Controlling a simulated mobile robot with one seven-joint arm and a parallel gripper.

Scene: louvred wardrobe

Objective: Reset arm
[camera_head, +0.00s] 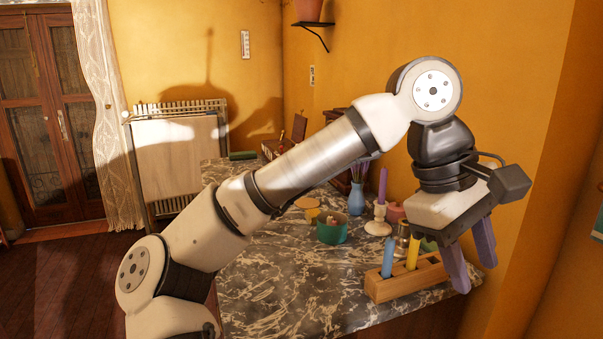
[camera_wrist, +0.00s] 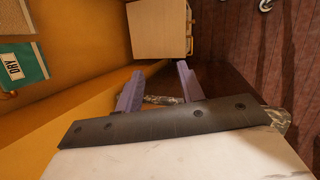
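My arm reaches across the head view from the lower left to the upper right. My gripper (camera_head: 472,262) hangs over the right end of the marble table, close to the wooden block. Its two purple fingers are spread apart with nothing seen between them. In the wrist view my gripper (camera_wrist: 158,82) also shows open, with a gap between the fingers. Contact between the fingers and the table or block cannot be told.
A marble-topped table (camera_head: 275,290) holds a wooden block (camera_head: 410,282) with yellow and blue candles, a green bowl (camera_head: 331,233), a blue vase (camera_head: 356,200) and a purple candle (camera_head: 382,184). The orange wall (camera_head: 500,50) is close behind my gripper. Dark floor (camera_head: 75,265) is open at left.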

